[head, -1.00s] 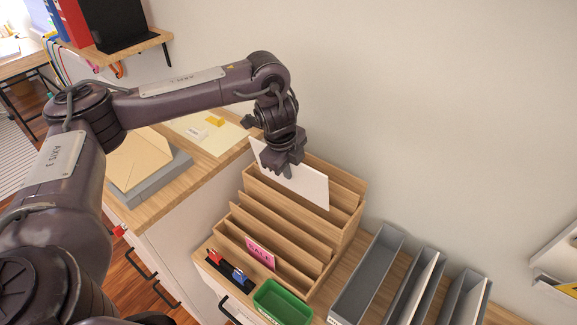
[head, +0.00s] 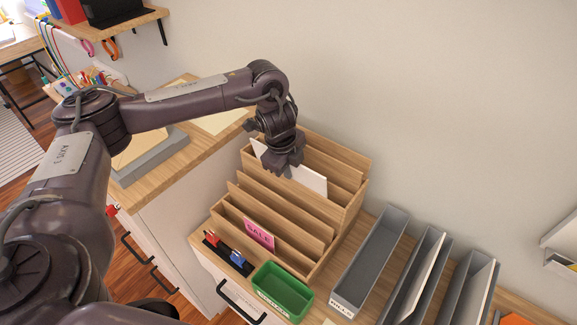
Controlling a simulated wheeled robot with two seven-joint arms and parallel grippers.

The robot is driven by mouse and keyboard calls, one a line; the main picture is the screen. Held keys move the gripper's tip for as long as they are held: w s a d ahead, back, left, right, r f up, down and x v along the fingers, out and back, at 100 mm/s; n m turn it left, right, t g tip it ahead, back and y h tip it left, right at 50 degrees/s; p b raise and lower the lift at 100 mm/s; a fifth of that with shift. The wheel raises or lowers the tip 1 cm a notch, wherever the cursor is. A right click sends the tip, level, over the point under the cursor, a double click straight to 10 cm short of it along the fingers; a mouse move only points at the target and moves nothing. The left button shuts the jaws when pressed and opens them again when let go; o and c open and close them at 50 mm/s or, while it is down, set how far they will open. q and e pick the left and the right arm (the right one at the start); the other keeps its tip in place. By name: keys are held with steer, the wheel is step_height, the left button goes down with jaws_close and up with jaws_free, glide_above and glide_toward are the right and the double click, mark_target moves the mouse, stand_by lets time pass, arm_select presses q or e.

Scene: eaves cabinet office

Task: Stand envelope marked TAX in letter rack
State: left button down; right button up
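A wooden letter rack (head: 335,222) with several stepped slots stands on the counter in the middle of the head view. A white envelope (head: 313,180) is upright in a rear slot of the rack, its lower part hidden by a divider. No marking is readable on it. My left gripper (head: 284,168) is at the envelope's top edge, over its left part, and appears shut on it; the fingertips are hard to make out. A pink card reading SALE (head: 259,233) stands in a front slot. My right gripper is not in view.
A green tray (head: 283,291) and a small black holder with red and blue items (head: 229,253) sit in front of the rack. Grey file boxes (head: 372,262) stand to its right. A grey tray with envelopes (head: 150,160) lies at left, partly behind my arm.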

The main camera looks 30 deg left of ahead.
arm_select(q)
steer(key=shift+f, duration=0.1)
steer(key=c, duration=2.1)
jaws_free()
steer(key=o, duration=0.9)
steer(key=p+v, duration=0.6)
